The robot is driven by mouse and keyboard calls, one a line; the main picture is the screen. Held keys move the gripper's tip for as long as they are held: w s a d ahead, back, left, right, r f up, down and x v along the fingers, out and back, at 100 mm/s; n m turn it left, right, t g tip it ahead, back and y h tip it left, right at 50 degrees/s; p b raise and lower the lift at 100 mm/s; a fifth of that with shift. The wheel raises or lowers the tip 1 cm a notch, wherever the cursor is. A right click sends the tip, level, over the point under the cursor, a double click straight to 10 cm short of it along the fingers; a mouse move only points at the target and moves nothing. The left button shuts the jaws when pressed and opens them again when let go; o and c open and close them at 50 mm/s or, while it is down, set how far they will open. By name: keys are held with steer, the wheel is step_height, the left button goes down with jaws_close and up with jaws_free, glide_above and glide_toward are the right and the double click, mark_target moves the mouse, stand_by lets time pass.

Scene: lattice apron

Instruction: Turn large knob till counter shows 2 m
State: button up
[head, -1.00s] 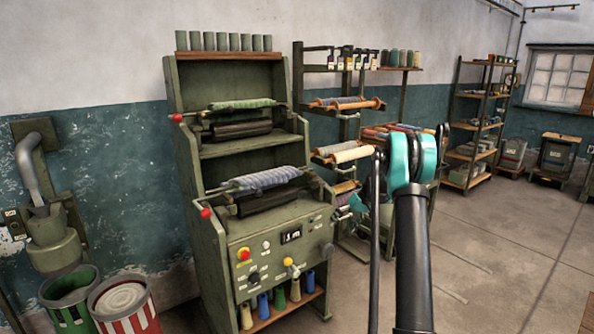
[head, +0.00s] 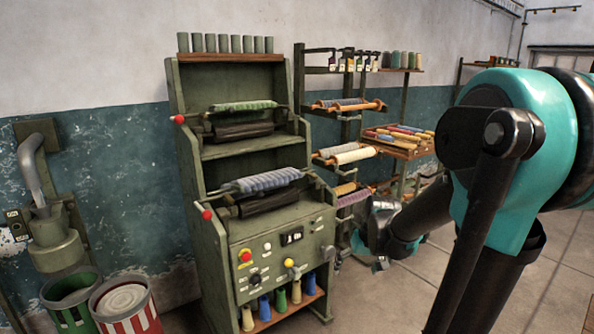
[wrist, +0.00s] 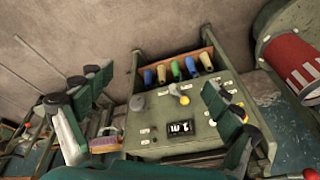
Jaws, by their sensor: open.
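The green machine has a sloped control panel (head: 278,272) with a small dark counter (head: 291,236), whose digits are too small to read surely. The panel carries a black knob (head: 254,279), a yellow-headed handle (head: 289,263) and a red button on yellow (head: 245,255). A rounded grey knob (head: 327,250) sits at its right edge. I cannot tell which is the large knob. The wrist view shows the panel upside down, with the counter (wrist: 178,130), yellow handle (wrist: 184,100) and grey knob (wrist: 137,103). My gripper (wrist: 155,90) is open and empty, its fingers spread before the panel. It (head: 380,235) is right of the machine.
Thread cones (head: 280,300) stand on a shelf below the panel. Fabric rolls (head: 268,181) lie above it. A rack with rolls (head: 352,155) stands behind my gripper. Red-striped (head: 122,300) and green (head: 68,298) bins stand at left. The floor at right is open.

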steer(key=s+f, duration=0.2)
steer(key=s, duration=0.4)
steer(key=s+d+f+t+h, duration=0.1)
steer(key=s+f, duration=0.1)
steer(key=s, duration=0.5)
steer(key=shift+d+f+m, duration=0.2)
steer(key=shift+f+m, duration=0.05)
steer(key=shift+m, duration=0.05)
steer(key=shift+w, duration=0.1)
